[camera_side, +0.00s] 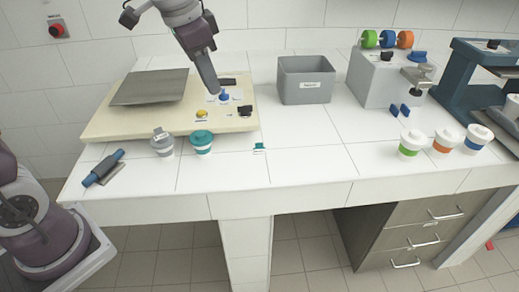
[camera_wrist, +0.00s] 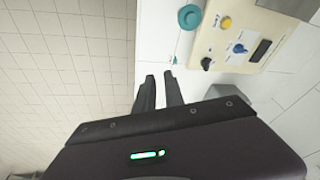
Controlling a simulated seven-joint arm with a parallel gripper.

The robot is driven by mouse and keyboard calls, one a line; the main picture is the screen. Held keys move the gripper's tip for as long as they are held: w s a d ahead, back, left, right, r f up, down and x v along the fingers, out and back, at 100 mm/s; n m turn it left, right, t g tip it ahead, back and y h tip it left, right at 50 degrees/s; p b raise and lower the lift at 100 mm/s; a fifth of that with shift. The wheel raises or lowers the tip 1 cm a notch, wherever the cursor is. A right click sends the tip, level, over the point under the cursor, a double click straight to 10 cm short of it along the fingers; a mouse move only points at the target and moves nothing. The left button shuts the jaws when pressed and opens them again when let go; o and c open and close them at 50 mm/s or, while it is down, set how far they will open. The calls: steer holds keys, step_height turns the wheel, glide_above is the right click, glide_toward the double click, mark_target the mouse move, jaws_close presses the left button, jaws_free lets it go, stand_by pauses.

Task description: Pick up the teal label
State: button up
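The teal label (camera_side: 259,147) is a small teal piece on the white tabletop, right of the teal-lidded cup. In the wrist view the label (camera_wrist: 174,60) shows small, just beyond the fingertips and nearer the right one. My gripper (camera_side: 215,92) hangs above the cream scale panel in the side view, up and to the left of the label. In the wrist view my gripper (camera_wrist: 160,74) has its two dark fingers apart with nothing between them. Whether the label stands or lies flat is hard to tell.
A teal-lidded cup (camera_side: 201,142) and a grey-lidded cup (camera_side: 162,143) stand along the front of the cream panel (camera_side: 110,124). A grey bin (camera_side: 305,80) is behind. Cups with green, orange and blue bands stand at right.

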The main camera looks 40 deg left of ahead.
steer(key=w+f+m, duration=0.1)
steer(key=w+f, duration=0.4)
steer(key=w, duration=0.2)
steer(key=m+g, duration=0.2)
steer(key=m, duration=0.1)
glide_toward(260, 148)
steer(key=shift+w+a+f+h, duration=0.1)
steer(key=shift+w+a+h, duration=0.1)
steer(key=shift+a, duration=0.2)
steer(key=shift+w+a+f+h, duration=0.1)
steer(key=shift+a+h, duration=0.1)
steer(key=shift+a, duration=0.15)
steer(key=f, duration=0.4)
steer(key=d+f, duration=0.1)
steer(key=f, duration=0.1)
steer(key=shift+w+f, duration=0.15)
steer(key=shift+w, duration=0.1)
jaws_close()
